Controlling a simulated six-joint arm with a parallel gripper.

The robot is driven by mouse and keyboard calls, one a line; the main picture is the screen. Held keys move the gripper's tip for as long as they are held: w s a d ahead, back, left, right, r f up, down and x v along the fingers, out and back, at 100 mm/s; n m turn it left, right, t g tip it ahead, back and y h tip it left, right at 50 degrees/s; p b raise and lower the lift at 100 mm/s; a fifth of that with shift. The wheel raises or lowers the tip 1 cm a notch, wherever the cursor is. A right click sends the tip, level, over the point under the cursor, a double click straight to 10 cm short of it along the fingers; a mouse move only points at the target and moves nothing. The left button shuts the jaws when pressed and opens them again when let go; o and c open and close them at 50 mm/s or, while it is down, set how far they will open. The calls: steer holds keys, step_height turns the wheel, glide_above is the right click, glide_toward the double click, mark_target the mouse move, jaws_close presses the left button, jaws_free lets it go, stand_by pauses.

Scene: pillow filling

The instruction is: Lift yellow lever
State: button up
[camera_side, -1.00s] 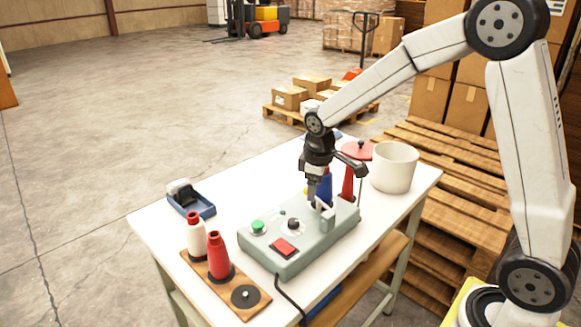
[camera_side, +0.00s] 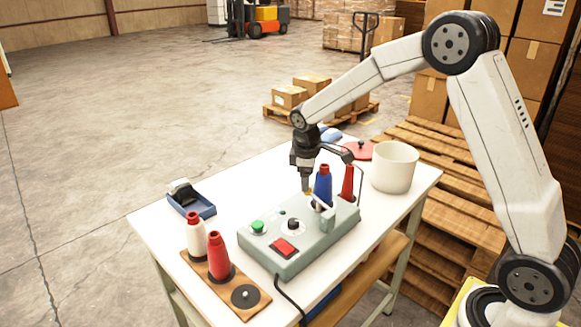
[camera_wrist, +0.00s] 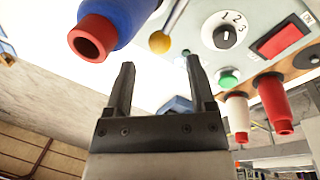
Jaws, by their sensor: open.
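The yellow lever shows in the wrist view as a yellow ball knob (camera_wrist: 160,42) on a thin metal rod, beside the grey control box (camera_wrist: 205,12). In the side view only a small bit of yellow shows by my gripper's tip. My gripper (camera_wrist: 160,61) is open and empty, its two fingers apart; in the wrist view the knob appears just beyond the gap between the fingertips. In the side view my gripper (camera_side: 306,188) points down at the far edge of the control box (camera_side: 290,262), left of the blue spool. Contact with the lever cannot be told.
A blue spool (camera_side: 323,186) stands close to my gripper, with a red spool (camera_side: 347,184) and a white bucket (camera_side: 394,168) to its right. White and red spools (camera_side: 218,257) stand on a wooden board at front left. A blue tray (camera_side: 198,208) lies left.

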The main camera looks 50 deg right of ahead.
mark_target(319, 203)
steer(key=shift+w+d+f, duration=0.1)
steer(key=shift+d+f, duration=0.05)
steer(key=shift+f, duration=0.7)
steer(key=shift+w+d+f, duration=0.1)
steer(key=shift+d+f, duration=0.05)
steer(key=shift+f, duration=0.75)
steer(key=shift+w+d+f, duration=0.1)
steer(key=shift+d+f, duration=0.05)
steer(key=shift+f, duration=0.7)
steer(key=shift+c, duration=0.2)
jaws_close()
